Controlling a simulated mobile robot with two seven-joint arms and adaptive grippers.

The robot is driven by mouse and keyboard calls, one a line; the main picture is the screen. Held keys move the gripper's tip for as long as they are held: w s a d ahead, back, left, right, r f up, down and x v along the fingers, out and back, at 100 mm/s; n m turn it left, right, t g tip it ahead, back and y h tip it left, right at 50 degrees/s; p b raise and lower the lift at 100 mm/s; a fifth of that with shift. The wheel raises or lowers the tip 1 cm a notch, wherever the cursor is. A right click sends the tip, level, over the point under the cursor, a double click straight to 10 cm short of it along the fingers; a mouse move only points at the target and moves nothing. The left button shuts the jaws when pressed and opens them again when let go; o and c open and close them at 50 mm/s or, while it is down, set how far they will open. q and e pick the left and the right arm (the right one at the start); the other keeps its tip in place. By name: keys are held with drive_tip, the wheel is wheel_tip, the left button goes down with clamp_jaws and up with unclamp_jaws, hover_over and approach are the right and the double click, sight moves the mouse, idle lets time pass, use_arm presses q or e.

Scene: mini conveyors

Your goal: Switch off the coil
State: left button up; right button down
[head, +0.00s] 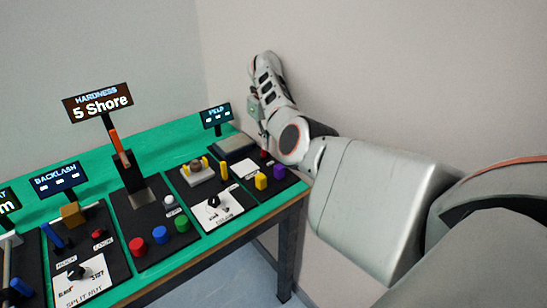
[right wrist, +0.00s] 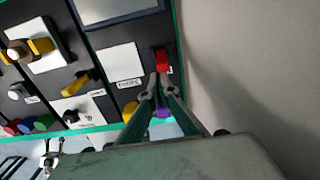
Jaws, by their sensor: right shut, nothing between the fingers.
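The small dark FIELD display (head: 215,115) stands at the back right of the table, by a grey plate (head: 236,143). A red switch-like part (right wrist: 161,61) sits on that black panel, beside a white card with a small label. It also shows under my gripper in the head view. My right gripper (right wrist: 159,92) is shut and empty, its fingertips pointing at the red part and just short of it in the right wrist view. I cannot tell whether they touch. My left gripper is not in view.
Left are a knob panel, red, blue and green buttons (head: 160,234), and the HARDNESS sign (head: 98,102). The wall (head: 400,80) is close on the right.

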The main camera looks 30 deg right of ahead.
drive_tip(key=shift+s+r, duration=0.1)
drive_tip(key=shift+r, duration=0.1)
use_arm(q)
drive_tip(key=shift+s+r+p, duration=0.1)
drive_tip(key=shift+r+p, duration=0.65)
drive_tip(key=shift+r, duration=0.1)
use_arm(e)
drive_tip(key=shift+r, duration=0.7)
